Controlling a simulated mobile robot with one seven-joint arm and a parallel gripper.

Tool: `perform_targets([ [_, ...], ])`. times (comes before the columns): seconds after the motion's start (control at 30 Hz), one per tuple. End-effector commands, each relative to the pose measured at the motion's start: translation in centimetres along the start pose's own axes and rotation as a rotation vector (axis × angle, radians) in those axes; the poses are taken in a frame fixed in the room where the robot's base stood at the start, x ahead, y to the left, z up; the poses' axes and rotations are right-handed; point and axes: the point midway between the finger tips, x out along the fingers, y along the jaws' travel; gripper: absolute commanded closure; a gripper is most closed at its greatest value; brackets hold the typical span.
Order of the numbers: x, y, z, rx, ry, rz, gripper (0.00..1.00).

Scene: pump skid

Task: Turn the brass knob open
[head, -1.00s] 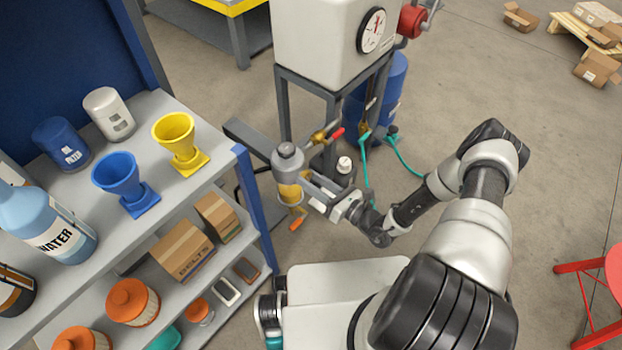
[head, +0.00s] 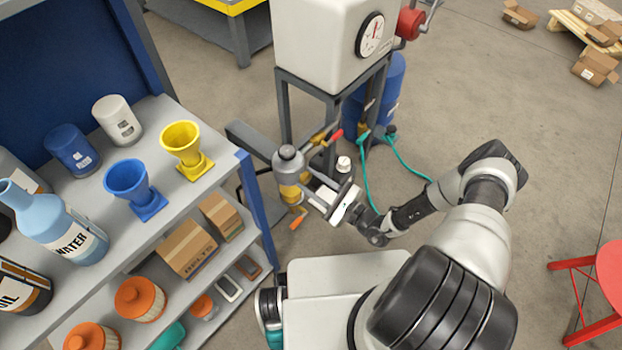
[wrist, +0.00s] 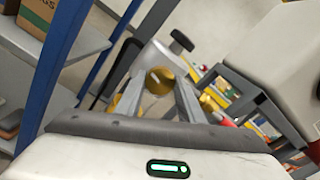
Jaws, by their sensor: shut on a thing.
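The brass knob (wrist: 160,80) shows as a round gold disc between my gripper's fingers in the wrist view. My gripper (wrist: 162,92) is shut on it, one finger on each side. In the head view my gripper (head: 311,190) reaches in from the right to the grey-capped filter unit (head: 288,160) with a yellowish body. There the knob is hidden or too small to make out apart from the fingers and that unit.
A shelf rack (head: 238,165) with funnels, bottles and boxes stands close on the left. A white tank (head: 325,45) on a grey frame is behind the unit. Red (head: 337,135) and orange (head: 298,222) handles sit near my gripper.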

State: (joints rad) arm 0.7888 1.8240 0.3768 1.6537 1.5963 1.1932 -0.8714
Motion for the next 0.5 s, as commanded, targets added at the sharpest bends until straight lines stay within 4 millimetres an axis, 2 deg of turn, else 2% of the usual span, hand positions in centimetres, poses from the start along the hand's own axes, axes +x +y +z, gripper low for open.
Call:
perform_targets([
  [0.2,-0.07,-0.02,0.06,-0.142,0.002,0.001,0.88],
  [0.5,-0.06,-0.01,-0.02,-0.249,0.001,0.001,0.88],
])
